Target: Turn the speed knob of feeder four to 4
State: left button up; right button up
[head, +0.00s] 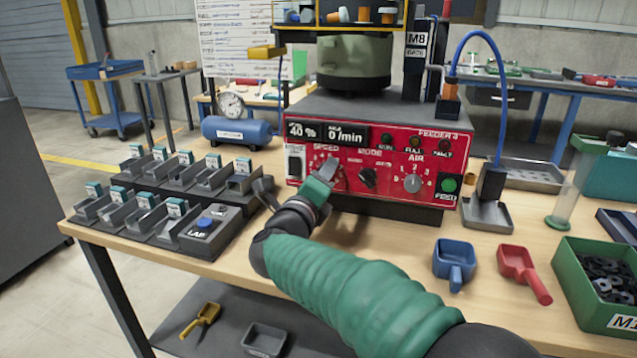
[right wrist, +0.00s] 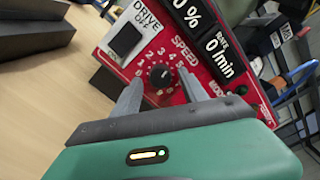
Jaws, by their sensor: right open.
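The red panel of feeder four (head: 440,150) faces me, and its display reads 40 % and 0 /min. The speed knob (right wrist: 161,76) is small, round and black, with a numbered dial around it; its exact setting is too small to tell. My right gripper (head: 328,170) is at the panel's left part and mostly covers the knob in the head view. In the right wrist view its two grey fingers are open, one on each side of the knob, with gaps showing. Whether the fingertips touch the panel I cannot tell. My left gripper is not in view.
Beside the speed knob are the mode knob (head: 369,177), the grey air knob (head: 412,183) and the green feed button (head: 449,184). Small grey bins (head: 150,205) stand to the left. A blue scoop (head: 454,260) and a red scoop (head: 520,268) lie in front.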

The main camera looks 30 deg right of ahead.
jog(key=p+v, duration=0.4)
jog(key=v, duration=1.2)
jog(key=shift+s+a+p, duration=0.25)
jog(key=shift+p, duration=0.1)
jog(key=shift+f, duration=0.1)
